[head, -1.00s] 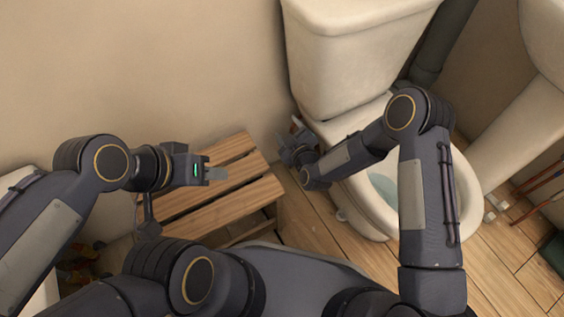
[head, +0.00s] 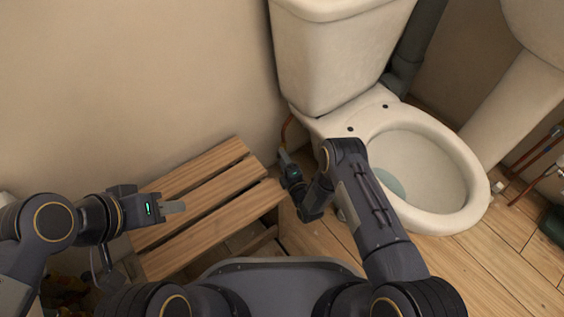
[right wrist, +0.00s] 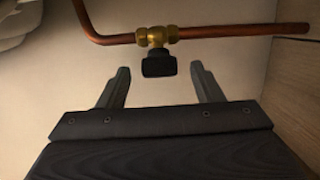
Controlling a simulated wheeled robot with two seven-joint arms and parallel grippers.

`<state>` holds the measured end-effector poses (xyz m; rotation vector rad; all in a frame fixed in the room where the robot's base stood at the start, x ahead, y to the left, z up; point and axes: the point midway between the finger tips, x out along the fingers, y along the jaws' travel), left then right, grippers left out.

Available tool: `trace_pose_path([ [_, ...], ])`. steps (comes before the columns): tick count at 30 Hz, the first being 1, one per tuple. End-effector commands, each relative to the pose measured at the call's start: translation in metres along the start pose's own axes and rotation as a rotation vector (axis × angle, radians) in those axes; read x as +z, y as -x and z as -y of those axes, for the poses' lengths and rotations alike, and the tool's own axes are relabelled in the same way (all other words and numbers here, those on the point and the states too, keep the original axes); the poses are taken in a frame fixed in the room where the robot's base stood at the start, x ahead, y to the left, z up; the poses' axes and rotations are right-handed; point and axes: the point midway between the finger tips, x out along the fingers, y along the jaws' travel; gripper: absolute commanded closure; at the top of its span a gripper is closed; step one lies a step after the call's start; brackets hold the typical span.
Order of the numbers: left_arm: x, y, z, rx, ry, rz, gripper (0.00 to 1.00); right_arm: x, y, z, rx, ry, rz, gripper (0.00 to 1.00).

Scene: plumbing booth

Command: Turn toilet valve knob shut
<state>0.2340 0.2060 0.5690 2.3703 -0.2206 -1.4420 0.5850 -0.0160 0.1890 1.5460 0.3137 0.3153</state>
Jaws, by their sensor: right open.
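The toilet valve shows in the right wrist view as a brass body (right wrist: 157,37) on a copper pipe, with a black knob (right wrist: 159,65) facing me. My right gripper (right wrist: 160,68) is open, and its two fingers point toward the knob from either side in that view. The knob appears ahead of the fingertips and clear of both. In the head view my right gripper (head: 284,158) is low beside the toilet (head: 335,65), near the wall; the knob cannot be made out there. My left gripper (head: 172,207) is over the wooden stool, its finger gap not visible.
The slatted wooden stool (head: 215,200) stands against the wall, left of my right gripper. The toilet bowl (head: 440,213) is to the right of my right arm. A white pedestal (head: 515,115) and copper pipes (head: 537,160) are further right. Wooden floor (head: 325,243) shows between stool and toilet.

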Motion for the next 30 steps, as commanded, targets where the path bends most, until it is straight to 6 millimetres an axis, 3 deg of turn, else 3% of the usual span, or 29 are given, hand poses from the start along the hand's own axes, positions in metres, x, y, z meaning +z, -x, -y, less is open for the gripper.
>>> trace_pose_path([
  [11, 0.0014, -0.0029, 0.0013, 0.0, 0.0, 0.0, 0.64, -0.0003, -0.0092, -0.0007, -0.001, -0.002, 0.0, 0.4],
  [21, 0.0014, -0.0029, 0.0014, 0.0, 0.0, 0.0, 0.64, -0.0002, -0.0089, -0.0005, -0.001, -0.002, 0.0, 0.83],
  [26, 0.0015, -0.003, 0.0014, 0.0, 0.0, 0.0, 0.64, -0.0002, -0.0088, 0.0016, 0.027, -0.029, 0.002, 0.85],
  [30, 0.0015, -0.003, 0.0014, 0.0, 0.0, 0.0, 0.64, -0.0008, -0.0085, 0.0068, 0.142, -0.146, 0.003, 0.85],
])
